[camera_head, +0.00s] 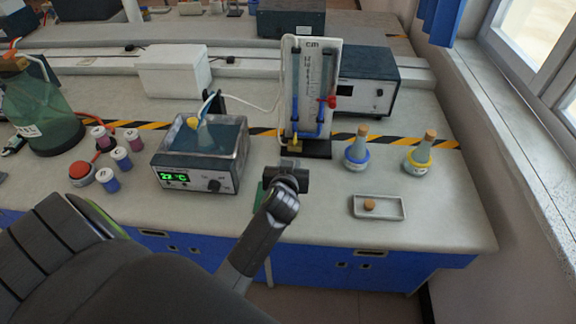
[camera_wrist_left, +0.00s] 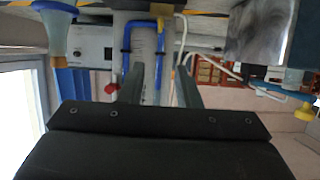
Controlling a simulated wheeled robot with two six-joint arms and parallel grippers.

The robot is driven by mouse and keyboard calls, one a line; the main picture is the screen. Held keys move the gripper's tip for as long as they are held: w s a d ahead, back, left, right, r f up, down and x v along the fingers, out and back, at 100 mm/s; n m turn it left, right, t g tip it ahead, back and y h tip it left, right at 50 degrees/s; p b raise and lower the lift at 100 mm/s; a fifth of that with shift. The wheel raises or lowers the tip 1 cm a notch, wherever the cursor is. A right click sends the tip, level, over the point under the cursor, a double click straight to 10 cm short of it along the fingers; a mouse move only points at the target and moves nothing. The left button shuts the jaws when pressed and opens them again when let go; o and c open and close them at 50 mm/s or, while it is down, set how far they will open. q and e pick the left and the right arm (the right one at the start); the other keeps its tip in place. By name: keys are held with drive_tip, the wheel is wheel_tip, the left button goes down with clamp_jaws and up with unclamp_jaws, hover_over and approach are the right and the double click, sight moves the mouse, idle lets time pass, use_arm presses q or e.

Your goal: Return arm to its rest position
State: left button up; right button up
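My left gripper (camera_head: 287,172) is above the front part of the bench, in front of the manometer stand. In the left wrist view the fingers (camera_wrist_left: 160,78) are apart, with nothing seen held between them. The head view hides the fingertips behind the wrist. The white manometer board (camera_head: 308,85) with blue tubing stands just beyond the gripper; its blue tube (camera_wrist_left: 128,48) shows beyond the fingers in the wrist view. My right gripper is not in view.
A water bath (camera_head: 198,170) stands left of the gripper. A tray (camera_head: 378,208) holding a stopper lies near the front edge. Small bottles (camera_head: 121,159) and a green bottle (camera_head: 45,115) stand left.

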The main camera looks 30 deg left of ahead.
use_arm(q)
drive_tip(key=s+f+m+g+h, duration=0.2)
drive_tip(key=s+g, duration=0.2)
drive_tip(key=s, duration=1.1)
drive_tip(key=s+f+m+g+h, duration=0.2)
drive_tip(key=s+g, duration=0.2)
drive_tip(key=s, duration=1.1)
wheel_tip(320, 180, down, 24)
drive_tip(key=g, duration=0.2)
drive_tip(key=s+f+g+h+b, duration=0.1)
drive_tip(key=s+f, duration=1.4)
drive_tip(key=f, duration=0.3)
drive_tip(key=shift+s+d+m, duration=0.25)
drive_tip(key=shift+s+m, duration=0.05)
drive_tip(key=shift+s, duration=0.05)
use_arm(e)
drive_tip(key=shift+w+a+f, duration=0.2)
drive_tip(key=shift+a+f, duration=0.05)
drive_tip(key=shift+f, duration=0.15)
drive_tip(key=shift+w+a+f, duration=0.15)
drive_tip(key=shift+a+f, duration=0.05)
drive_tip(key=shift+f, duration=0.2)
